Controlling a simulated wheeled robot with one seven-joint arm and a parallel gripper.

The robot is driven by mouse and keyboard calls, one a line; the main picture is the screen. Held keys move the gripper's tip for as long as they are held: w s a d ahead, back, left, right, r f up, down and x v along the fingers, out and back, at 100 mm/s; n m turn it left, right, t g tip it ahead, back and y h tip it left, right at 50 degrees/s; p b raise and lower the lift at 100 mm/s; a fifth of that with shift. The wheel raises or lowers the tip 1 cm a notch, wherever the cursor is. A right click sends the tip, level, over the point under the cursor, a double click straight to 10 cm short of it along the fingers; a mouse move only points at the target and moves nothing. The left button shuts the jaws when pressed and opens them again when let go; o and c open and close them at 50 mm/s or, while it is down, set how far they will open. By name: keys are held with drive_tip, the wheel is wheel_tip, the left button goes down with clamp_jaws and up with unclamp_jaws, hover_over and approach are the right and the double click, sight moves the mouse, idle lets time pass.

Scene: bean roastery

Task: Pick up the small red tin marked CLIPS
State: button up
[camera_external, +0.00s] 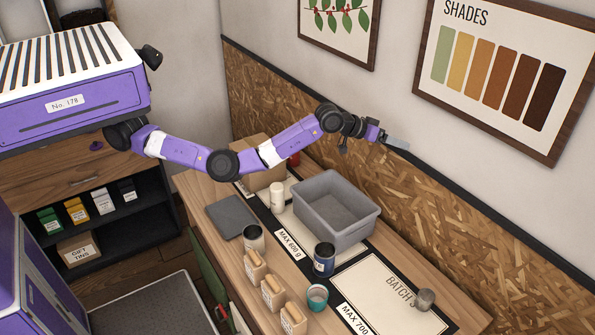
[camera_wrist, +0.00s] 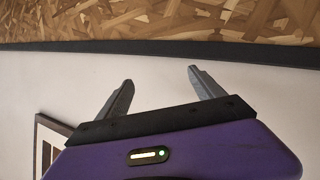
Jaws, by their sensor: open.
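A small red object (camera_external: 294,159) shows in the external view behind my forearm, beside the cardboard box on the counter. Only part of it is visible and no marking can be read, so I cannot tell if it is the CLIPS tin. My gripper (camera_external: 398,143) is raised well above the counter, near the wall, to the right of the red object. In the wrist view my gripper (camera_wrist: 160,76) has its two fingers apart with nothing between them. No red tin shows in the wrist view.
A grey bin (camera_external: 352,232) stands on the counter below my arm. A cardboard box (camera_external: 262,178), a white canister (camera_external: 277,198), a blue tin (camera_external: 323,261), a teal cup (camera_external: 317,297), a metal cup (camera_external: 425,299) and several paper bags crowd the counter. The chipboard wall panel (camera_external: 440,195) runs behind.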

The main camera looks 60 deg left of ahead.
wheel_tip(320, 180, up, 12)
drive_tip(key=f+n+t+h+b, duration=0.1)
drive_tip(key=n+t+h+b, duration=0.1)
drive_tip(key=n+t+b, duration=0.65)
drive_tip(key=a+f+n+t+y+b, duration=0.1)
drive_tip(key=a+f+n+y+b, duration=0.15)
drive_tip(key=a+n+y, duration=1.75)
drive_tip(key=s+a+f+n+g+y+b, duration=0.1)
drive_tip(key=a+f+n+g+y+b, duration=0.2)
drive_tip(key=a+f+n+g, duration=1.1)
drive_tip(key=s+a+f+n+g+h, duration=0.1)
drive_tip(key=s+a+f+n+g, duration=0.2)
drive_tip(key=f, duration=0.4)
drive_tip(key=s+a+f+n+h+b, duration=0.1)
drive_tip(key=a+f+n, duration=0.2)
drive_tip(key=a+f, duration=0.3)
drive_tip(key=s+a+f+n+g+h, duration=0.1)
drive_tip(key=s+a+f+n+g, duration=0.2)
drive_tip(key=f, duration=0.5)
drive_tip(key=w+a+f+t, duration=0.1)
drive_tip(key=w+a+f, duration=0.1)
drive_tip(key=a, duration=0.3)
drive_tip(key=shift+w, duration=0.35)
drive_tip(key=shift+n+t+y, duration=0.25)
drive_tip(key=shift+y, duration=0.05)
clamp_jaws()
